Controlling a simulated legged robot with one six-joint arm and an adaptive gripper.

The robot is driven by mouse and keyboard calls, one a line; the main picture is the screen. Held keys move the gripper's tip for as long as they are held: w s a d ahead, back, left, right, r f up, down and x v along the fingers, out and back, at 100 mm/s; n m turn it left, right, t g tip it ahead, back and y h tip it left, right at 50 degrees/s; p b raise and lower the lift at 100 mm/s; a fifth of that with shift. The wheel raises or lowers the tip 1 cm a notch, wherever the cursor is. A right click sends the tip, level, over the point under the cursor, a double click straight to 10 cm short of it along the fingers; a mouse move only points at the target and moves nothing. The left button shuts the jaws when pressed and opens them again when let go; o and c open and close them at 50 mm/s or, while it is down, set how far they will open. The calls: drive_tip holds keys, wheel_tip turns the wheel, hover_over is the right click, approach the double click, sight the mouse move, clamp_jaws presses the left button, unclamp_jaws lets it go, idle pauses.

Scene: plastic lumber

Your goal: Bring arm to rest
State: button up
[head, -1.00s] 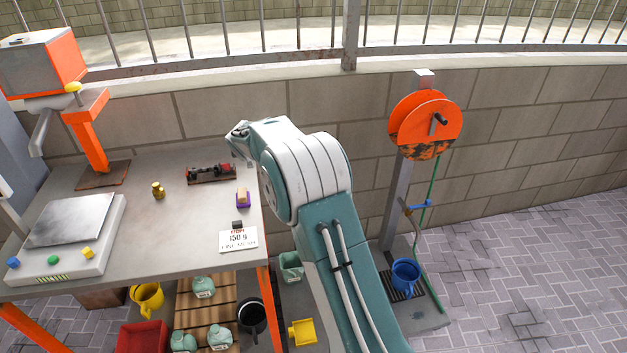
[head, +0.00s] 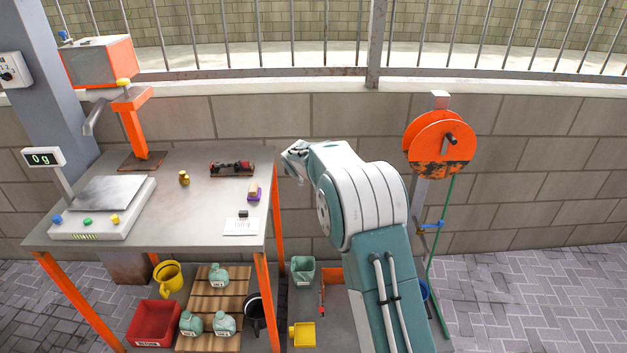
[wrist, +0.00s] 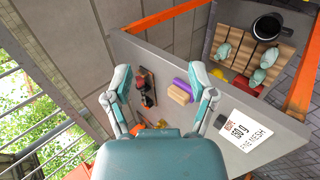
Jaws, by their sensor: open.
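My arm stands folded at the centre right of the head view. My gripper (head: 296,160) is at its upper end, just right of the grey table's (head: 205,192) right edge. In the wrist view my gripper (wrist: 160,88) shows two teal fingers spread wide with nothing between them. Beyond the fingers lie the purple and tan block (wrist: 180,91) and a dark red and black tool (wrist: 148,86) on the tabletop. The gripper is apart from them.
A scale (head: 104,220) with a 0 g display (head: 43,157) stands at the table's left. An orange dispenser (head: 100,62) is behind it. A white card (head: 241,227) lies near the front edge. An orange hose reel (head: 440,143) stands right of my arm.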

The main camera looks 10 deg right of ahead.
drive_tip(key=s+d+r+m+g, duration=0.1)
drive_tip(key=s+r+m, duration=0.2)
drive_tip(key=s+r, duration=0.35)
drive_tip(key=s+r+m, duration=0.3)
drive_tip(key=s+r, duration=0.1)
drive_tip(key=s, duration=0.6)
drive_tip(key=s+d+r+m+g, duration=0.1)
drive_tip(key=s+r+m, duration=0.1)
drive_tip(key=s+r, duration=0.45)
drive_tip(key=s+a+f+m+y, duration=0.1)
drive_tip(key=s+m, duration=0.3)
drive_tip(key=s, duration=1)
drive_tip(key=s+f+m+g, duration=0.1)
drive_tip(key=s+f+m, duration=0.2)
drive_tip(key=s, duration=1.1)
drive_tip(key=shift+s+a+f+m+y, duration=0.25)
drive_tip(key=shift+s+a+m+y, duration=0.1)
drive_tip(key=shift+a+m+y, duration=0.05)
